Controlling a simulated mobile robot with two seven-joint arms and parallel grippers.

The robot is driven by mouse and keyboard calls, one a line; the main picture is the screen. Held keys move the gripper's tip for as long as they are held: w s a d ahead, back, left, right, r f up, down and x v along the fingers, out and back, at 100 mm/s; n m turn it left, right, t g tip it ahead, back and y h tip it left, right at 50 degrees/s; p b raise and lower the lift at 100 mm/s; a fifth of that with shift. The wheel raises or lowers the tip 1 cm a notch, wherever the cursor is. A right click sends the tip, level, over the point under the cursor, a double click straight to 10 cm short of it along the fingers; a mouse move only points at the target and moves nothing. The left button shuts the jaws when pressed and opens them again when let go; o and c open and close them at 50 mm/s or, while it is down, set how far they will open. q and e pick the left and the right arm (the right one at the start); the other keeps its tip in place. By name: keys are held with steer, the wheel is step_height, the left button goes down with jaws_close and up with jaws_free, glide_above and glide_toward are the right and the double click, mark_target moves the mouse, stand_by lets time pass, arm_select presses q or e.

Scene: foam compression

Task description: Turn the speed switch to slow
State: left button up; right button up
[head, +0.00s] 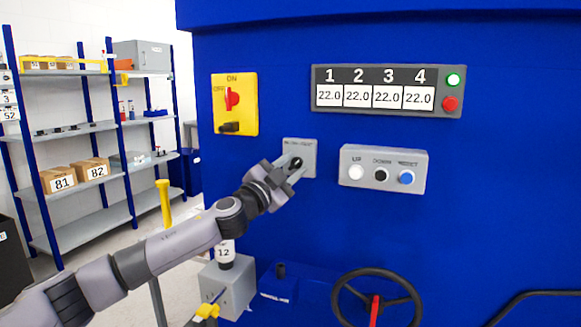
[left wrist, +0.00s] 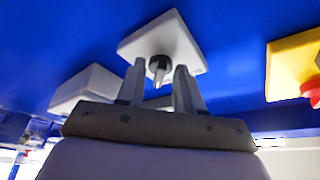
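The speed switch is a grey square plate (head: 308,150) with a dark knob (head: 296,163) on the blue machine front. In the left wrist view, the plate (left wrist: 188,48) and its knob (left wrist: 159,68) are straight ahead of my left gripper (left wrist: 159,78). In the head view, my left gripper (head: 291,168) is at the plate and partly covers its lower left. Its two fingers are apart, one on each side of the knob, with gaps showing. I see no clear contact. The plate's lettering is too small to read. My right gripper is in neither view.
A yellow ON/OFF switch box (head: 249,103) sits up and left of the plate. A grey box with UP, DOWN and RESET buttons (head: 383,154) is close on the right. A numeric display panel (head: 387,74) is above, a handwheel (head: 345,285) below. Shelves (head: 90,228) stand left.

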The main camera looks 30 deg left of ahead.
arm_select(q)
jaws_close()
steer(key=shift+f, duration=0.1)
